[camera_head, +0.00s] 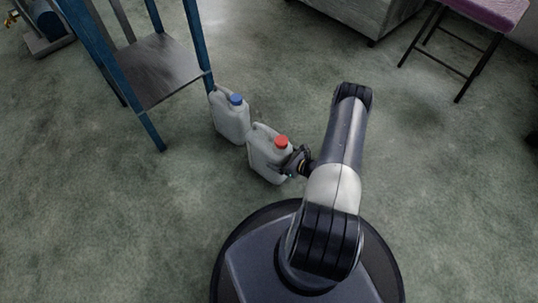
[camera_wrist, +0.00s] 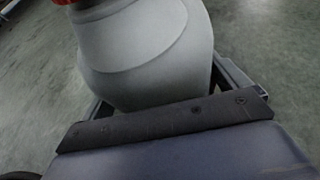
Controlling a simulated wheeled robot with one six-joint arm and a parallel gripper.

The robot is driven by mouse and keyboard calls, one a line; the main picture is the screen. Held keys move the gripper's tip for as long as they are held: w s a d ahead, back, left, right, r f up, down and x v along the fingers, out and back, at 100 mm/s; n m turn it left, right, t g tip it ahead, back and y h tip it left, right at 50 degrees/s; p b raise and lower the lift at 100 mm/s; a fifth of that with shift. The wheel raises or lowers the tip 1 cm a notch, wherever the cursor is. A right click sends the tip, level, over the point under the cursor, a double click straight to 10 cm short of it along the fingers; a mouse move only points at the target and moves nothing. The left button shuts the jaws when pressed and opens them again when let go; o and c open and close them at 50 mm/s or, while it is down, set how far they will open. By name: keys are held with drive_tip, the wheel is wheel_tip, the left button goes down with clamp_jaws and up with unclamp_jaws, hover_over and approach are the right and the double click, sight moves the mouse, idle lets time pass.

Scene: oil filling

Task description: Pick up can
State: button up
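A grey-white can with a red cap (camera_head: 266,152) stands on the floor left of my arm. Its pale rounded body (camera_wrist: 150,50) fills the upper middle of the wrist view, with a bit of the red cap at the top edge. My gripper (camera_head: 292,161) is at the right side of this can, low beside its body. In the wrist view the fingers lie wide apart on both sides of the can; I cannot see whether they touch it. A second grey-white can with a blue cap (camera_head: 230,117) stands just behind and to the left.
A blue-legged stand with a grey shelf (camera_head: 160,72) is close behind the cans on the left. A purple-topped stool (camera_head: 490,12) and a grey cabinet (camera_head: 360,14) are at the back right. A blue machine (camera_head: 45,18) sits far left. The floor in front and right is clear.

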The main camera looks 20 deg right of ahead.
drive_tip(key=c, duration=0.7)
